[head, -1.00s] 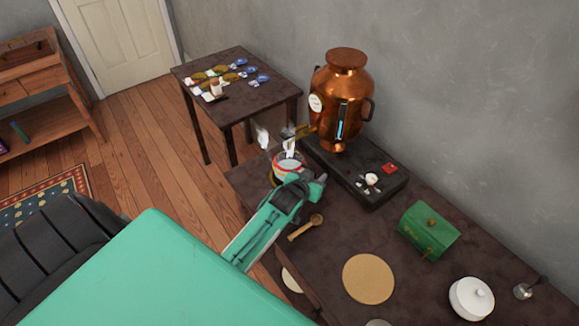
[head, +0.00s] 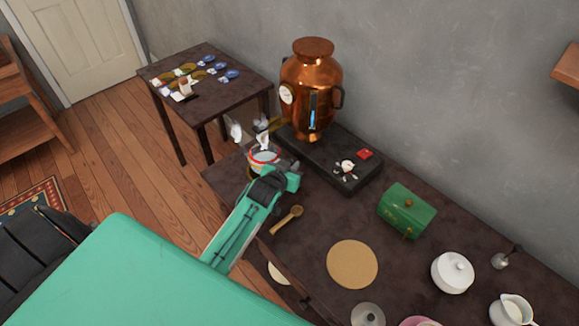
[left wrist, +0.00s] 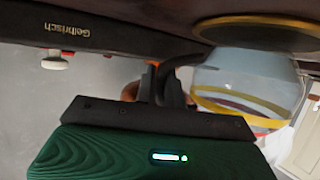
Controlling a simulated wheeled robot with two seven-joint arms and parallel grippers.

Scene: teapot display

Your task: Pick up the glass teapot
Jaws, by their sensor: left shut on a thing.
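The glass teapot (head: 262,158) is at the left edge of the dark table in the head view, partly hidden by my left gripper (head: 280,176). In the left wrist view, which is upside down, it shows as a clear round body (left wrist: 240,75) with yellow bands, and a dark curved handle joins it. My left gripper (left wrist: 165,90) is shut on this handle, beside the body. I cannot tell whether the teapot's base touches the table. My right gripper is not in view.
A copper urn (head: 311,85) on a black base (head: 350,178) stands just behind the teapot. A wooden spoon (head: 287,220), a round cork mat (head: 352,264), a green box (head: 407,210) and a white lidded pot (head: 452,272) lie rightward. A small side table (head: 235,92) stands behind left.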

